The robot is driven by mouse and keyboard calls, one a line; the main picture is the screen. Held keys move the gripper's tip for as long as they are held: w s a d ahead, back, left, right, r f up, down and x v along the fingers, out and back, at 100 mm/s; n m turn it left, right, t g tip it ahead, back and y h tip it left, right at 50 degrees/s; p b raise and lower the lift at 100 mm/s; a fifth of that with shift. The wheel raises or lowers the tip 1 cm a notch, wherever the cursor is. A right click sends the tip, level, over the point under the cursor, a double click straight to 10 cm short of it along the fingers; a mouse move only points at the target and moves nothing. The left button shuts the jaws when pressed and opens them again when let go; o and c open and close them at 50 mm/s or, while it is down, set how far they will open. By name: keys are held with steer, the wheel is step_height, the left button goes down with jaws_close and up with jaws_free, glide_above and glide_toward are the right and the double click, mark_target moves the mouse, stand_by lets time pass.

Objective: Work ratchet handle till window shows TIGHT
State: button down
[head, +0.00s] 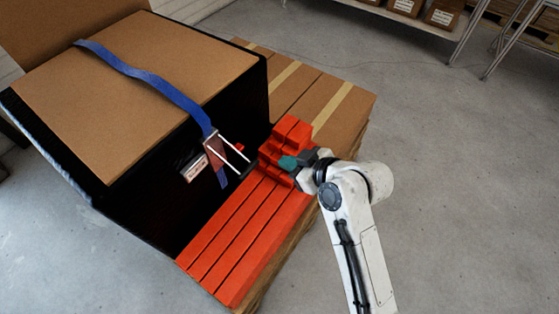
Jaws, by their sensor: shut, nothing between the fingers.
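A blue strap (150,79) runs over the large brown-topped black crate (130,205) and down to a ratchet (215,152) on the crate's side. The ratchet's handle (235,150) has two pale side bars that slope out to the right and end at a dark crossbar. A small white label or window (195,168) with reddish marks sits left of the ratchet; its wording is too small to read. My gripper (286,162), with teal fingertips, is shut and empty. It is right of the handle's end and appears apart from it, in front of red blocks.
Red stepped blocks (291,132) stand close behind my gripper. A red slatted surface (245,235) lies below it beside the crate. Cardboard boxes (325,97) with tan tape are behind. Open grey floor (460,200) lies to the right; a shelf (415,18) stands at the back.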

steer(key=w+a+f+p, duration=0.1)
steer(key=w+a+f, duration=0.3)
steer(key=a+f, duration=0.4)
steer(key=shift+w+a+f+g+y+p, duration=0.2)
steer(key=shift+a+f+g+y+p, duration=0.1)
steer(key=shift+g+y, duration=0.1)
stand_by(0.5)
